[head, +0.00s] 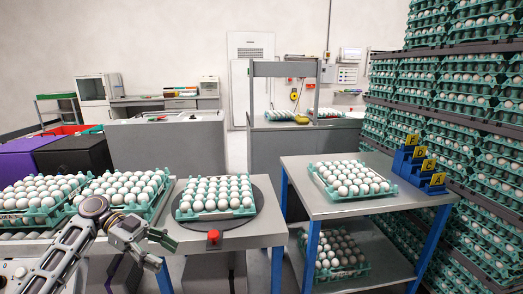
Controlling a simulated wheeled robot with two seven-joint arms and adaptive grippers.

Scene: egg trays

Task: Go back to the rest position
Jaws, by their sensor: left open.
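My left gripper (154,248) is at the lower left of the head view, in front of the near edge of the left table. Its fingers are apart and nothing shows between them. My right gripper is not in the view. A tray of white eggs (183,217) sits on a dark round plate (258,219) on the left table, just beyond and to the right of the gripper. Two more green egg trays (157,212) lie further left, partly hidden by my left arm.
A red button (213,237) stands on the table's front edge, right of the gripper. A blue-legged cart (300,181) at the right holds an egg tray on top and one below. Blue lettered holders (415,170) sit at its edge. Stacked egg trays (490,190) fill the right side.

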